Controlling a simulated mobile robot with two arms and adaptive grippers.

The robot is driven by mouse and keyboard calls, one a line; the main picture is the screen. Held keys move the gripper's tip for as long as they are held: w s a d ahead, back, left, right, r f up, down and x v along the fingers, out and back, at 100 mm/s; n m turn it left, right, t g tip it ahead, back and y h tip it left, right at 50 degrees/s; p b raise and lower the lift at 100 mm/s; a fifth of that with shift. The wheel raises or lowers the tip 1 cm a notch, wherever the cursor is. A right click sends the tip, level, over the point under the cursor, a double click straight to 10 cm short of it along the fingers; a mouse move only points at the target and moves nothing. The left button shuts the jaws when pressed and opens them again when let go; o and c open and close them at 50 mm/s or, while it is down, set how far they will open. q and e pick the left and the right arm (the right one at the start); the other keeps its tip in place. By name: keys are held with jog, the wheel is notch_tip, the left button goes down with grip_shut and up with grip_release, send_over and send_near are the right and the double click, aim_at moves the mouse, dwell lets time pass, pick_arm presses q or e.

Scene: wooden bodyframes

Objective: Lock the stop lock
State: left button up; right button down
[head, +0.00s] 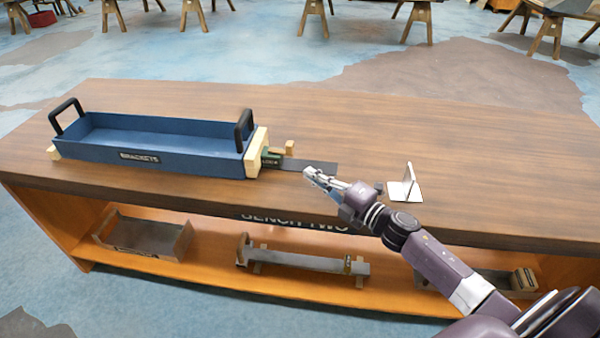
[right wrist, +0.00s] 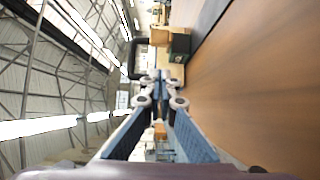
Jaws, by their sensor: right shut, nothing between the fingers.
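The stop lock (head: 271,160) is a small green-and-wood piece at the right end of the blue tray, against a pale wooden block (head: 256,152). A dark flat strip (head: 318,166) runs out to the right of it along the bench top. My right gripper (head: 308,172) is shut and empty, just above the strip's right part and to the right of the lock, apart from it. In the right wrist view its fingers (right wrist: 160,90) are together, with a green block (right wrist: 180,45) and a pale block ahead of them. My left gripper is in neither view.
The blue tray (head: 180,161) labelled BRACKETS, with black handles, stands on the wooden bench (head: 450,150). A shiny angled bracket (head: 405,185) stands to the right of my gripper. The lower shelf holds a grey tray (head: 140,237) and a rail (head: 300,262). The bench's right side is mostly clear.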

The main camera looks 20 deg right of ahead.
jog(key=shift+v, duration=1.2)
jog(key=shift+s+d, duration=0.2)
jog(key=shift+d, duration=0.25)
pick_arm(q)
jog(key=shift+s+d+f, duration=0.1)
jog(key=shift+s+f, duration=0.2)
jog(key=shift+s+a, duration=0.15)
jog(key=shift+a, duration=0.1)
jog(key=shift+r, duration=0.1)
pick_arm(e)
jog(key=shift+r, duration=0.15)
